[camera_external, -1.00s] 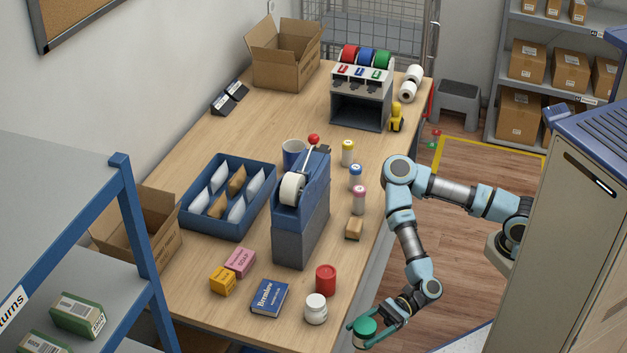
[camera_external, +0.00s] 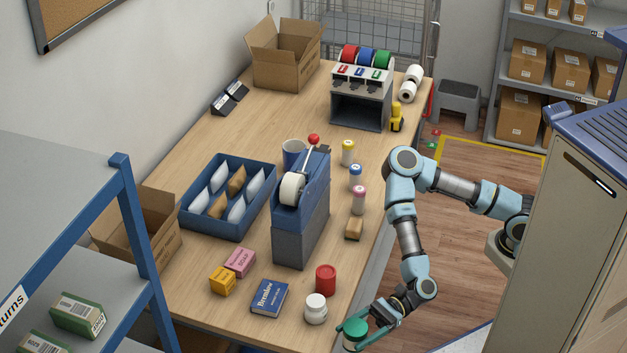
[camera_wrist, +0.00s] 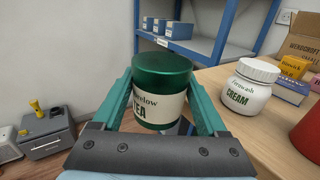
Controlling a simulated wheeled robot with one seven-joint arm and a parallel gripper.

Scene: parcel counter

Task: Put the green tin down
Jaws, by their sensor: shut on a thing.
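The green tin (camera_external: 355,330) has a dark green lid and a cream label with "TEA" on it. It also shows upright between my fingers in the wrist view (camera_wrist: 160,88). My gripper (camera_external: 354,332) is shut on the tin at the near end of the counter, by its right edge. In the wrist view the tin is in front of the counter edge, with the counter to its right.
A white cream jar (camera_external: 316,309) stands close to the tin, with a red tin (camera_external: 326,280) behind it. A blue book (camera_external: 269,297), a pink soap box (camera_external: 240,262) and a yellow box (camera_external: 222,281) lie further left. Bare wood (camera_external: 262,333) shows at the counter's near end.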

